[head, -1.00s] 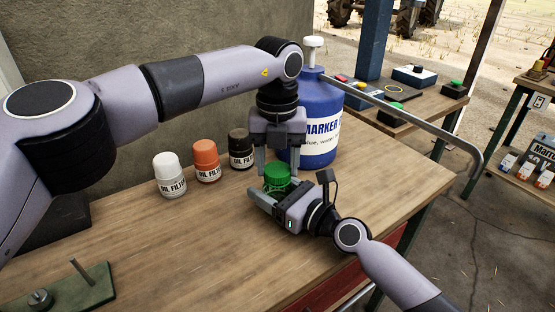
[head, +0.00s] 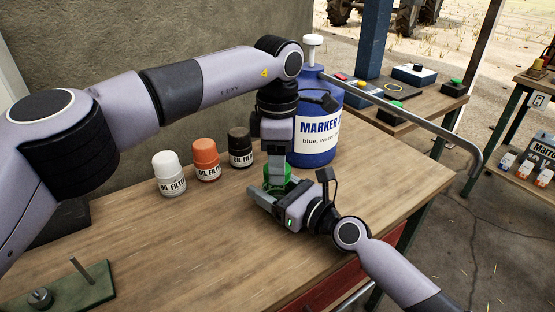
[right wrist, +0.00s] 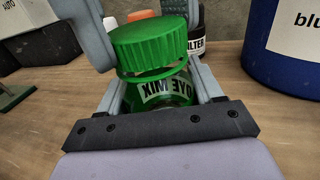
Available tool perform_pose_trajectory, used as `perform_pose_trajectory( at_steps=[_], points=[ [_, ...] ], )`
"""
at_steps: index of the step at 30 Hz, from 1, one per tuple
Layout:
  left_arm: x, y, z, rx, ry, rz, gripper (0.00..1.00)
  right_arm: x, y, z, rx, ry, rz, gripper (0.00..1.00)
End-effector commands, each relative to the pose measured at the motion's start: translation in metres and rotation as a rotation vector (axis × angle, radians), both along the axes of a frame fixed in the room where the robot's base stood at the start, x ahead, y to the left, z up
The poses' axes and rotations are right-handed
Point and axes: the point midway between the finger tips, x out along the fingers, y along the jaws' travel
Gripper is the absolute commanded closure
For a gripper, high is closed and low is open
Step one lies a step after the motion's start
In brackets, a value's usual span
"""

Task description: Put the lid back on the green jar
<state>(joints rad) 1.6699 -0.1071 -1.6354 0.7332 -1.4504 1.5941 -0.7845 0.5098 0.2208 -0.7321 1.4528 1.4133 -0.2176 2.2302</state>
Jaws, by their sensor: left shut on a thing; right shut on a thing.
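The green jar (right wrist: 160,92), with a "DYE MIX" label, stands on the workbench between the fingers of my right gripper (right wrist: 158,95), which is shut on it. The ribbed green lid (right wrist: 148,40) is directly over the jar in the right wrist view, slightly tilted; whether it is fully seated I cannot tell. My left gripper (head: 277,178) reaches down from above and is shut on the lid, with a finger on either side. In the head view, my right gripper (head: 266,197) comes from the lower right, and the grippers hide most of the jar.
White (head: 169,174), orange (head: 206,160) and black (head: 240,147) oil filter containers stand left of the jar. A large blue marker container (head: 318,125) stands close behind to the right. A green metal plate (head: 85,290) lies at front left. The bench front (head: 210,250) is clear.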

Motion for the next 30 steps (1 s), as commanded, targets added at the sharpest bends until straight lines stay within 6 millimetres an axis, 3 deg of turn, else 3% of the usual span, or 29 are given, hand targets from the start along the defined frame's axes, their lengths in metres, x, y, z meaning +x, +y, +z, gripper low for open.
perform_pose_trajectory(
  at_steps=[30],
  points=[
    [-0.0009, 0.0011, -0.0003, 0.000, -0.001, -1.673, 0.74, -0.0002, -0.0002, -0.0016, -0.002, 0.003, 0.000, 1.00]
  ],
)
